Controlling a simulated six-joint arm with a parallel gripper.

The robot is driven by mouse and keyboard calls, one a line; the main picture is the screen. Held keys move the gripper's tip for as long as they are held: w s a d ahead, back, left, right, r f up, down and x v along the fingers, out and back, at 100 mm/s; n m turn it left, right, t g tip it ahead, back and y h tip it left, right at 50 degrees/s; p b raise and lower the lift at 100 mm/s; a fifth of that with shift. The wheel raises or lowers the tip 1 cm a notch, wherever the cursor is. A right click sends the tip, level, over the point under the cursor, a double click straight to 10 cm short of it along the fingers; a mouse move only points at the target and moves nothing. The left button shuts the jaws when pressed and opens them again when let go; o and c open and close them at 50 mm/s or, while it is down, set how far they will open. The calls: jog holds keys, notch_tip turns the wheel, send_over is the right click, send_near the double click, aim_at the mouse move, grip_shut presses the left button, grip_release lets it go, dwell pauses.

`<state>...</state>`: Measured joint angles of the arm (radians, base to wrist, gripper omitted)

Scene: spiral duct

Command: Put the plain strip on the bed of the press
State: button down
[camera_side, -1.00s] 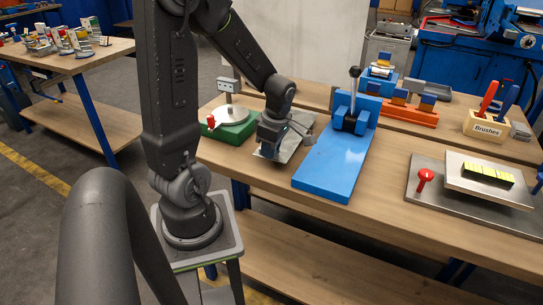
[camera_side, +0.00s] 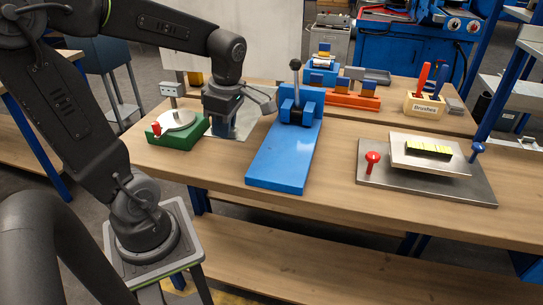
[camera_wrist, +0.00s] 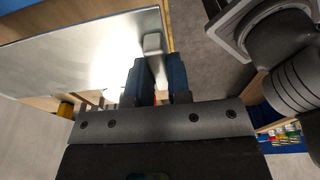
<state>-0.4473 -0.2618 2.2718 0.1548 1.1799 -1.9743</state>
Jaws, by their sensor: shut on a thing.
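A flat pale grey metal sheet (camera_side: 244,128) lies on the bench between the green-based fixture and the blue lever tool. My gripper (camera_side: 219,131) points down at it. In the wrist view my two blue fingers (camera_wrist: 158,80) are close together, with the shiny sheet (camera_wrist: 60,65) beyond them. The blue lever tool (camera_side: 283,158) has a long flat bed, bare on top. I cannot tell if it is the press.
At right, a steel plate (camera_side: 400,187) carries a raised plate with a yellow-and-black block (camera_side: 429,149). An orange rack (camera_side: 345,98) and a brush holder (camera_side: 424,107) stand behind. The front bench edge is clear.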

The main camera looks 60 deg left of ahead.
jog(key=shift+w+d+f, duration=0.8)
jog(key=shift+d+f, duration=1.05)
jog(key=shift+w+d+f, duration=0.8)
jog(key=shift+d+f, duration=1.05)
jog(key=shift+f, duration=0.05)
jog(key=shift+w+d+f, duration=0.8)
jog(key=shift+d+f, duration=1.05)
jog(key=shift+f, duration=0.1)
jog(key=c, duration=1.1)
grip_release()
